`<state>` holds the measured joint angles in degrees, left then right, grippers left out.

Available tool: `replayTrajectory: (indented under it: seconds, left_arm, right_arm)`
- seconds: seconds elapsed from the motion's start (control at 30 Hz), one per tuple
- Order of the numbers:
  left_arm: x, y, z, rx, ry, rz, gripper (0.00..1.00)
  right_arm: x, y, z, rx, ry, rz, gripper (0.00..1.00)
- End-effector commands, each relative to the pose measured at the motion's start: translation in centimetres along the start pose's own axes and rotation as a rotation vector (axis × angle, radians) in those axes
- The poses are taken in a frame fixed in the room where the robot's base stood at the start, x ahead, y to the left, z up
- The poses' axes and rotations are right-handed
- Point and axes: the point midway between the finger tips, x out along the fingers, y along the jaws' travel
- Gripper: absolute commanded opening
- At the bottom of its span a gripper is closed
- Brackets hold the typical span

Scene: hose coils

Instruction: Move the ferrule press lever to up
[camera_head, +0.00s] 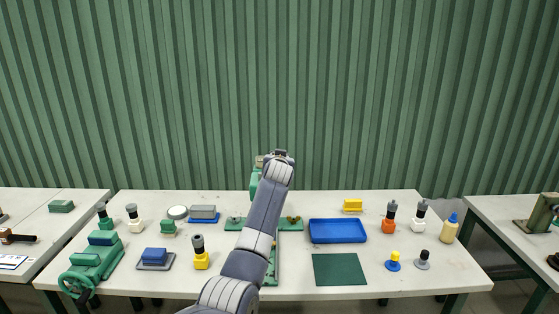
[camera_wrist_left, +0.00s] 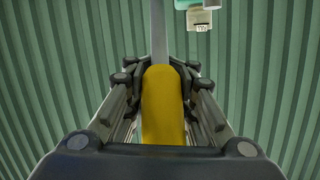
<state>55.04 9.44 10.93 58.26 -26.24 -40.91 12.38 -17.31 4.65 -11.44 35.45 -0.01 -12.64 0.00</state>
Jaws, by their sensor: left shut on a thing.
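The ferrule press is green and stands at the middle of the table, mostly hidden behind my left arm in the head view. Part of its column (camera_head: 254,184) and its base (camera_head: 291,224) show beside the arm. In the left wrist view, the lever has a yellow grip (camera_wrist_left: 162,108) and a grey rod (camera_wrist_left: 158,32) running away from it. My left gripper (camera_wrist_left: 160,78) has its fingers on both sides of the yellow grip and is shut on it. In the head view my arm reaches up high, and its fingers are hidden. My right gripper is not in view.
A blue tray (camera_head: 337,231) and a dark green mat (camera_head: 340,269) lie right of the press. A yellow fitting (camera_head: 201,260) and a green vise-like device with a handwheel (camera_head: 92,266) stand left. Behind the table is a green corrugated wall (camera_head: 400,90).

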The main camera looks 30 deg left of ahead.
Motion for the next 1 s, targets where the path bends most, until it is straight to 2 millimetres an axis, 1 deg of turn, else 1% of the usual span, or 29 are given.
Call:
replayTrajectory:
  seconds: [0.03,0.37,0.4,0.47,0.5,0.53,0.87,1.0]
  left_arm:
    - [0.15,-0.2,0.6,0.004,-0.011,-0.004,0.0]
    - [0.17,-0.19,0.75,0.004,-0.014,-0.004,0.0]
    - [0.17,-0.19,0.76,0.004,-0.015,-0.004,0.21]
    - [0.17,-0.17,0.74,0.004,-0.014,-0.004,0.35]
    - [0.15,-0.16,0.67,0.004,-0.013,-0.004,0.44]
    - [0.14,-0.15,0.62,0.003,-0.012,-0.003,0.46]
    - [0.0,-0.02,0.28,0.001,-0.005,-0.001,0.46]
    - [-0.57,0.0,0.24,0.001,-0.004,-0.001,0.46]
  right_arm:
    - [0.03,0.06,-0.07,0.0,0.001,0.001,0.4]
    - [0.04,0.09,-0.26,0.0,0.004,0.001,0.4]
    - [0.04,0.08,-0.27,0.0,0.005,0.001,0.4]
    - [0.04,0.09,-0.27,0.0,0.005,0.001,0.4]
    - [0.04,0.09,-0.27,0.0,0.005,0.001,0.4]
    - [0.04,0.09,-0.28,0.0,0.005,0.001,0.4]
    - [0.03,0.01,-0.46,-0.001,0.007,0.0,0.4]
    - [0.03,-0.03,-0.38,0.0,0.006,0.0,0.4]
